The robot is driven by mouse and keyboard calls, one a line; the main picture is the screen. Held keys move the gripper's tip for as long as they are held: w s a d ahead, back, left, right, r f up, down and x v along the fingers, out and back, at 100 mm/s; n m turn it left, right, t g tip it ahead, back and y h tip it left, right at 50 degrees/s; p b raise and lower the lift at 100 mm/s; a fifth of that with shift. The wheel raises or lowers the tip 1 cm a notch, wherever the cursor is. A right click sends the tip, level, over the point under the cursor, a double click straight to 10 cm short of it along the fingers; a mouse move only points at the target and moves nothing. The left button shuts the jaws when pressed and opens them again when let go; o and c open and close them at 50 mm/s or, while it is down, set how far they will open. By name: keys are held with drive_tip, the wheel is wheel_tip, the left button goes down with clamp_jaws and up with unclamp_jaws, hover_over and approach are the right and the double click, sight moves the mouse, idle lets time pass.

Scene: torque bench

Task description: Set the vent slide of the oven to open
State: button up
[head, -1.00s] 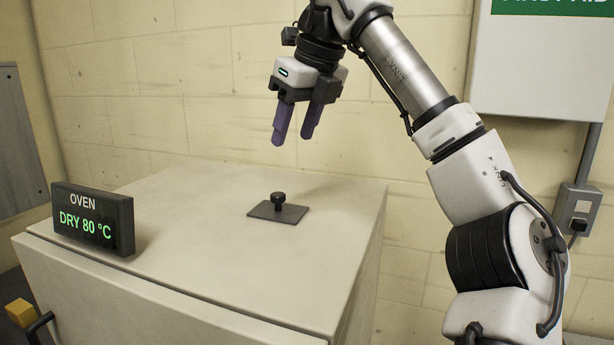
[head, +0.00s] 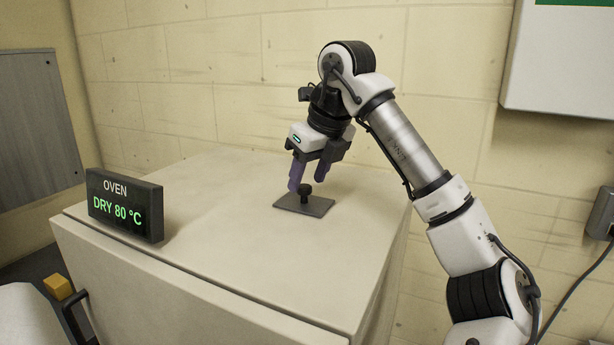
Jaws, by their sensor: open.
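The oven (head: 210,265) is a pale box with a flat top. The vent slide is a dark plate (head: 317,208) with a small black knob (head: 306,192) standing on it, on the oven top toward the back right. The knob sits near the plate's middle. My gripper (head: 308,186) is open, its two purple fingers pointing down at the knob. The left finger overlaps the knob's left side in the picture and the right finger is just behind it. I cannot tell whether either finger touches the knob. No open or closed marking shows on the plate.
A black display (head: 125,205) reading "OVEN DRY 80 °C" stands on the oven top's left front edge. A block wall (head: 230,100) rises close behind the oven. The oven top between display and vent plate is clear.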

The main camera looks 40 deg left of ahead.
drive_tip(key=shift+x, duration=0.8)
clamp_jaws()
